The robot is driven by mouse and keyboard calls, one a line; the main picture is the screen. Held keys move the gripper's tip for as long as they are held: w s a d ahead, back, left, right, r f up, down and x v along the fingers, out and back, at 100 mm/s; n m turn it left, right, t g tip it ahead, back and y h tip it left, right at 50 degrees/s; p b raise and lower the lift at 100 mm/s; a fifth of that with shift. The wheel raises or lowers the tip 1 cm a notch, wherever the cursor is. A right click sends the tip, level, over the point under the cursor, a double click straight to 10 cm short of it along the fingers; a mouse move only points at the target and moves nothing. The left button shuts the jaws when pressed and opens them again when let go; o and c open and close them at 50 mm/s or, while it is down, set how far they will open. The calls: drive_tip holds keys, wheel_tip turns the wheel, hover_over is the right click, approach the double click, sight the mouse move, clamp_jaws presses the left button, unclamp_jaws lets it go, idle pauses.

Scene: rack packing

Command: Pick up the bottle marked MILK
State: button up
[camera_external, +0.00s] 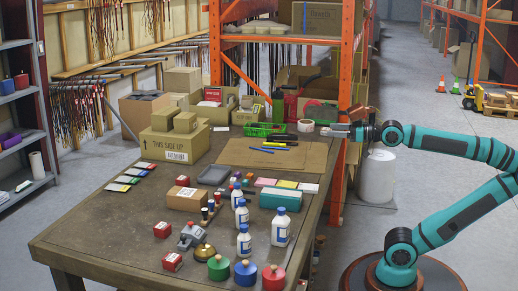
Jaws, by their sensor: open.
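Several white bottles with blue caps stand upright on the table (110,225). The largest, a jug-like bottle (280,230), is front right of the group. A smaller bottle (244,244) stands to its left, with another bottle (242,214) behind that one and a further one (237,196) farther back. Their labels are too small to read, so I cannot tell which says MILK. My gripper (326,131) is open over the table's far right edge, pointing left. It is well behind the bottles and apart from them; no object shows in it.
A teal box (280,199) stands just behind the largest bottle. Green, blue and red round weights (273,277) line the front edge, beside a brass bell (204,252). Cartons (175,146) and a green basket (264,129) fill the back. The table's left front is clear.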

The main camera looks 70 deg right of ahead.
drive_tip(key=n+g, duration=1.3)
drive_tip(key=g, duration=0.4)
hover_over(241, 201)
wheel_tip(241, 201, down, 9)
wheel_tip(241, 201, down, 11)
drive_tip(key=shift+w+d+f, duration=0.1)
drive_tip(key=shift+s+d+f, duration=0.1)
drive_tip(key=shift+f, duration=1.25)
drive_tip(key=shift+s+f, duration=0.1)
drive_tip(key=shift+f, duration=1.25)
drive_tip(key=shift+c, duration=0.5)
drive_tip(key=c, duration=1)
